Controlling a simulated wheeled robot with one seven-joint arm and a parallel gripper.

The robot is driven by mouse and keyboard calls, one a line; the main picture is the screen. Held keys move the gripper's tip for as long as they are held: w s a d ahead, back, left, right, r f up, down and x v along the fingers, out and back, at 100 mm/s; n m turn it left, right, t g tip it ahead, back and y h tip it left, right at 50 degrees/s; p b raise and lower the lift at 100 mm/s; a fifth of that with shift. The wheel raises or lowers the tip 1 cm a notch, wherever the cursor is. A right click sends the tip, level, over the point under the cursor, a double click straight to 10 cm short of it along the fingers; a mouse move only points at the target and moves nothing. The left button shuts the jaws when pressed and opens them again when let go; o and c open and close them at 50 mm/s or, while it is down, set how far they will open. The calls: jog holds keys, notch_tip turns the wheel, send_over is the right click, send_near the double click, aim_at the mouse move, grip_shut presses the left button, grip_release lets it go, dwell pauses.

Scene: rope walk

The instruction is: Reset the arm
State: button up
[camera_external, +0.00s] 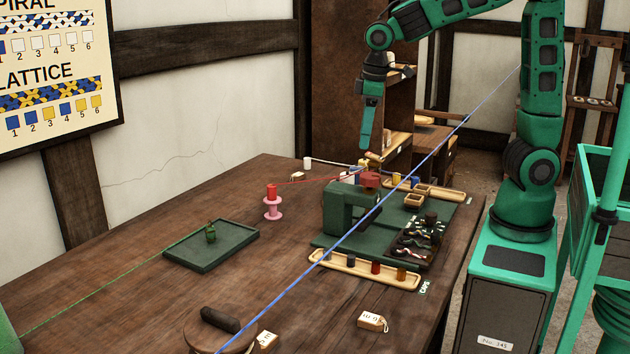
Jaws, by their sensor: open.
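My gripper (367,140) hangs at the end of my green arm, above the far part of the wooden table (290,310). It points down and is open, with nothing seen between its fingers. The fingers show almost edge-on, so the gap between them is hard to see. The arm rises from the base at the right, bends at the top and reaches left over the table. The tips appear above the yellow and white pieces near the table's far side and apart from them.
A green machine (338,209) stands on a green mat beside a caps tray (345,268). A blue rope (293,283) runs diagonally across the scene. A pink spool (272,207) and dark green tray (205,258) stand to the left. The table's left front is mostly clear.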

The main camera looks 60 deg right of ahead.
jog(key=s+d+m, duration=0.3)
jog(key=s+d, duration=0.2)
jog(key=d, duration=0.4)
jog(key=s+d+m, duration=0.3)
jog(key=s+d, duration=0.2)
jog(key=d, duration=0.4)
jog(key=s+d+f+m+g, duration=0.1)
jog(key=s+d+f+m, duration=0.1)
jog(key=s, duration=0.6)
jog(key=s+d+f+m, duration=0.2)
jog(key=s+d, duration=0.1)
jog(key=s, duration=0.5)
jog(key=shift+s+f+m+g+y, duration=0.2)
jog(key=shift+s+m+g+y, duration=0.05)
jog(key=shift+m+g+y, duration=0.15)
